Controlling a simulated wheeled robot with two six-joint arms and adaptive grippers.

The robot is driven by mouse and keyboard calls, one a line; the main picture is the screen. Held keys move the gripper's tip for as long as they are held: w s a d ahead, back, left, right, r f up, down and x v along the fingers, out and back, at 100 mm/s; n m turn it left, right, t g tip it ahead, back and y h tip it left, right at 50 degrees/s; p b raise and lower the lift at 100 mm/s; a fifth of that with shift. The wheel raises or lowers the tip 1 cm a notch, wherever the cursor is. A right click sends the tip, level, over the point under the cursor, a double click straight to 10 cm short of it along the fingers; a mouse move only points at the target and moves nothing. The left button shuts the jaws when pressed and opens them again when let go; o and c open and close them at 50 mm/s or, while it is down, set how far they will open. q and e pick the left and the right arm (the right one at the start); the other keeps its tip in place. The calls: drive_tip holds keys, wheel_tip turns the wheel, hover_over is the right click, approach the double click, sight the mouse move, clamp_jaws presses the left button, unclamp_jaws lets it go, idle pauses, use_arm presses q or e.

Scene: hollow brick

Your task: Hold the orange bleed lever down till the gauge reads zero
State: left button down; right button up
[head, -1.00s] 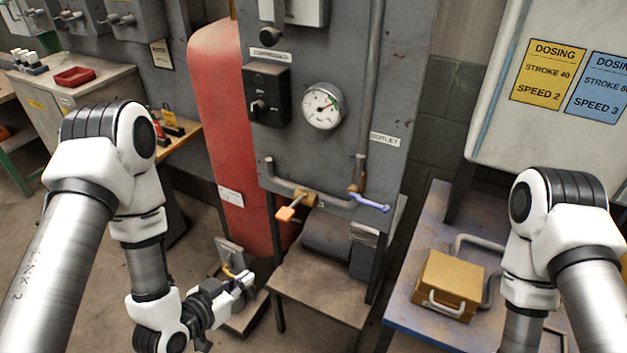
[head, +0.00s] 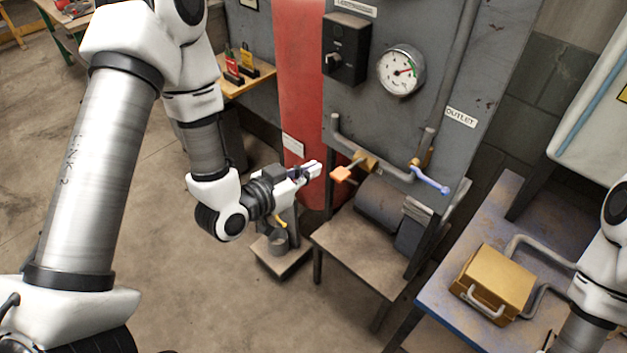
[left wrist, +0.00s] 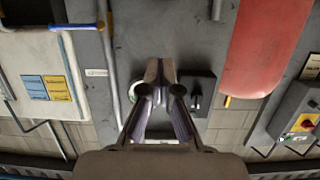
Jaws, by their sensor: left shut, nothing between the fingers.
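The orange bleed lever (head: 341,174) sticks out to the left from a brass valve (head: 366,162) on the pipe low on the grey panel. The round white gauge (head: 401,71) is higher on the panel; its needle points up and right, and its numbers are too small to read. My left gripper (head: 314,169) is shut and empty, just left of the lever in the head view, with a small gap in the picture. Its closed fingers show in the left wrist view (left wrist: 160,92), where I cannot make out the lever. My right gripper is out of view.
A blue lever (head: 429,180) sits right of the orange one. The red tank (head: 304,110) stands behind my left gripper. A low shelf (head: 360,250) lies under the pipe. A yellow box (head: 493,279) sits on the blue bench at right.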

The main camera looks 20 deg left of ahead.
use_arm(q)
drive_tip(key=w+f+b, duration=0.1)
drive_tip(key=f+b, duration=0.1)
drive_tip(key=b, duration=0.7)
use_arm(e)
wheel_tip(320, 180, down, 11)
use_arm(q)
drive_tip(key=p, duration=0.4)
hover_over(335, 177)
drive_tip(key=shift+w+d+f, duration=0.1)
drive_tip(key=shift+w, duration=0.1)
drive_tip(key=f, duration=0.4)
drive_tip(key=shift+s+a, duration=0.2)
drive_tip(key=shift+d, duration=0.1)
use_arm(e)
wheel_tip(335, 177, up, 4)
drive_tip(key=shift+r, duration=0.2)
use_arm(q)
drive_tip(key=shift+f, duration=0.15)
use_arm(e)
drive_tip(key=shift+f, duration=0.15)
